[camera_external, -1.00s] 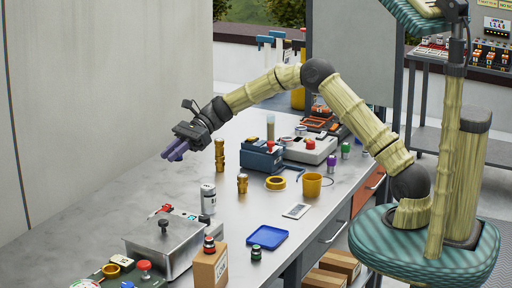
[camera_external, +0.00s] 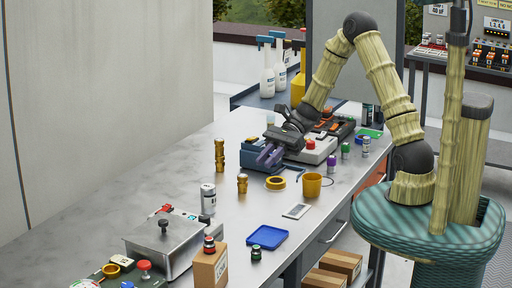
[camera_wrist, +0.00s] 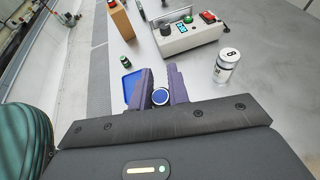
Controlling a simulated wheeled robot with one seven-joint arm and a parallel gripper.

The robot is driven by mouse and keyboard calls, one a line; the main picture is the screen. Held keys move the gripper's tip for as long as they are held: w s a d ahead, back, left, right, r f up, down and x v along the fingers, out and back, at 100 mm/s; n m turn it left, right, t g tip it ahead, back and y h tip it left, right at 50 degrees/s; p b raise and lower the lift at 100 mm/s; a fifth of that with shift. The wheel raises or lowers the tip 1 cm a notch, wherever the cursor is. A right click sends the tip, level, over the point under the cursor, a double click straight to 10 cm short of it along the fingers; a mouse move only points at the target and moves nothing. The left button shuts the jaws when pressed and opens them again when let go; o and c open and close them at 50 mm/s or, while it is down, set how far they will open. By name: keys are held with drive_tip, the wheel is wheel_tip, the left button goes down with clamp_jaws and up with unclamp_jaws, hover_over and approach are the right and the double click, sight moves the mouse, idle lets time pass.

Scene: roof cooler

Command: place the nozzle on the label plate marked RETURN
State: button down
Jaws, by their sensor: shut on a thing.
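In the wrist view my gripper (camera_wrist: 160,88) is shut on a small round part (camera_wrist: 160,97) with a blue face and a pale rim. Only its end shows, so I cannot tell whether it is the nozzle. Two brass fittings stand upright on the table, a taller one (camera_external: 219,155) and a shorter one (camera_external: 242,184). A flat pale plate (camera_external: 297,211) lies near the front edge; its marking is too small to read.
A blue box (camera_external: 262,153) and a grey instrument (camera_external: 314,150) stand beside my gripper. A yellow tape ring (camera_external: 275,183), yellow cup (camera_external: 312,185), blue tray (camera_external: 267,236), white can (camera_external: 208,198) and metal case (camera_external: 160,246) stand nearer the camera. The table's left side is clear.

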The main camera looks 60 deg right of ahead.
drive_tip(key=r+p, duration=0.2)
hover_over(289, 218)
drive_tip(key=shift+w+f+b, duration=0.1)
drive_tip(key=shift+f+b, duration=0.25)
drive_tip(key=shift+f, duration=2.35)
drive_tip(key=shift+f, duration=0.1)
drive_tip(key=shift+f, duration=2.8)
drive_tip(key=shift+f, duration=0.1)
drive_tip(key=shift+f, duration=2)
